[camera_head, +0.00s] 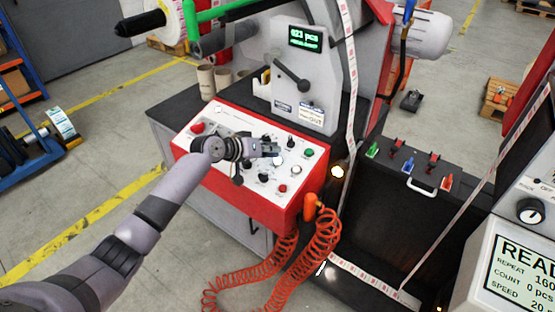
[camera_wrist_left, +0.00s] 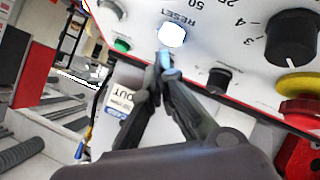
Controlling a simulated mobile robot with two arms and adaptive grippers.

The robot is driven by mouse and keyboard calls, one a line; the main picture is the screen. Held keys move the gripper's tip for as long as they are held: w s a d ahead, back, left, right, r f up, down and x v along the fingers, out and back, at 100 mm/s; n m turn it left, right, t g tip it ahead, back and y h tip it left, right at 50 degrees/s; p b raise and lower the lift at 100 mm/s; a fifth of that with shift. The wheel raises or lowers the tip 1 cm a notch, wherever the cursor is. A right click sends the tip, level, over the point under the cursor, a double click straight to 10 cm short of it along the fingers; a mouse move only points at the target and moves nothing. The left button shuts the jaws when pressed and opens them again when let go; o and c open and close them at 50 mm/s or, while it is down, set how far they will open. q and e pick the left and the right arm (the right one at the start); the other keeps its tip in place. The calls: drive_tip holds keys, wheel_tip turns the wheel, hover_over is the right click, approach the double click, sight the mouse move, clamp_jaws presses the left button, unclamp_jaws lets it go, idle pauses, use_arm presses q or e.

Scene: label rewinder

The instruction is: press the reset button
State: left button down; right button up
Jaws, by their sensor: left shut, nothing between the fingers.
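The reset button (camera_wrist_left: 172,35) is a round, white, lit button with the word RESET printed beside it. It sits on the white face of the control panel (camera_wrist_left: 235,60), and the panel also shows in the head view (camera_head: 235,115) in a red housing. My left gripper (camera_wrist_left: 165,62) is shut and empty, its fingertips together close to the button in the left wrist view. I cannot tell whether they touch it. In the head view the left gripper (camera_head: 275,149) reaches over the panel from the left and covers part of it. My right gripper is in neither view.
A black selector knob (camera_wrist_left: 292,37) and a red mushroom button (camera_wrist_left: 300,112) on a yellow base are on the panel, along with a green button (camera_wrist_left: 122,45). A grey machine body with a green display (camera_head: 305,38) rises behind. Orange coiled hose (camera_head: 290,262) hangs below the panel.

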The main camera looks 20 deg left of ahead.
sight(270, 168)
use_arm(q)
drive_tip(key=shift+f, duration=0.1)
drive_tip(key=shift+w+f+b, duration=0.15)
drive_tip(key=shift+f+b, duration=0.15)
drive_tip(key=shift+b, duration=0.05)
drive_tip(key=shift+f+b, duration=0.4)
drive_tip(key=shift+f, duration=0.05)
idle(0.7)
idle(0.3)
drive_tip(key=shift+r+p, duration=0.85)
drive_tip(key=shift+p, duration=0.05)
drive_tip(key=shift+s+a+r+p, duration=0.1)
drive_tip(key=shift+s+r+p, duration=0.15)
drive_tip(key=shift+r+p, duration=0.5)
drive_tip(key=r+p, duration=0.1)
drive_tip(key=s+r+p, duration=0.1)
drive_tip(key=r+p, duration=0.1)
drive_tip(key=shift+a+r, duration=0.15)
